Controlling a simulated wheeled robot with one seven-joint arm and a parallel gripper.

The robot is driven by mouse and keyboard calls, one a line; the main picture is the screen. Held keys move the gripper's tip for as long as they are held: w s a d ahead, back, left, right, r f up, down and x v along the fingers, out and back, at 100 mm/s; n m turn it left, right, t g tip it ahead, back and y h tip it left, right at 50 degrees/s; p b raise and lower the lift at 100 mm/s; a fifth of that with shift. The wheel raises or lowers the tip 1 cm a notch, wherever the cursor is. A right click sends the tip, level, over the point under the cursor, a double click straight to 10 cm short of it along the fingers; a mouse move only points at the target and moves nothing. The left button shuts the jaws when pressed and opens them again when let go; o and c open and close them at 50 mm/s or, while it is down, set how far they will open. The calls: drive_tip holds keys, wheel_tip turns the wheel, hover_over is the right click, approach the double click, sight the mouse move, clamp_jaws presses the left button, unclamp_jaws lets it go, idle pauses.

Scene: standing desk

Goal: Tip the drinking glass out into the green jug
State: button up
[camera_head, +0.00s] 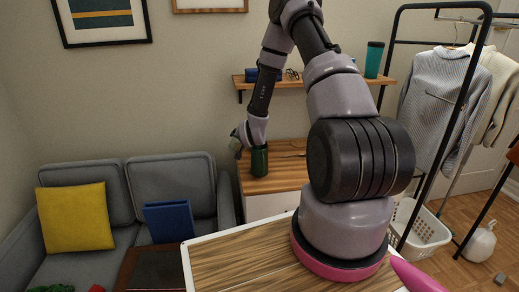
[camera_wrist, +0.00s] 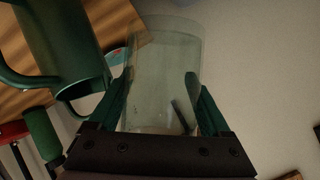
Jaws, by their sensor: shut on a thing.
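My gripper (camera_wrist: 160,92) is shut on the clear drinking glass (camera_wrist: 165,58), with a green finger on each side of it in the wrist view. A small dark sliver shows low in the glass; I cannot tell whether it is inside or behind. The green jug (camera_wrist: 62,45), with its handle, is left of the glass in the wrist view, apart from or barely overlapping it. In the head view the jug (camera_head: 259,161) stands upright on the wooden desk (camera_head: 280,178), and my gripper (camera_head: 238,145) is just left of it. The glass's tilt is unclear there.
A wall shelf (camera_head: 300,84) above the desk holds a teal cup (camera_head: 374,59) and small items. A grey sofa (camera_head: 170,183) stands left of the desk. In the wrist view a pale, green-edged object (camera_wrist: 88,100) lies below the jug, partly hidden.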

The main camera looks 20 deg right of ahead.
drive_tip(key=shift+a+f+n+h, duration=0.35)
drive_tip(key=shift+a+n+h, duration=0.05)
drive_tip(key=shift+a, duration=0.25)
wheel_tip(320, 180, down, 6)
drive_tip(key=a+n+h, duration=0.2)
drive_tip(key=n+h, duration=0.1)
drive_tip(key=shift+a+f+t, duration=0.2)
drive_tip(key=shift+f+t, duration=0.05)
drive_tip(key=shift+t, duration=0.15)
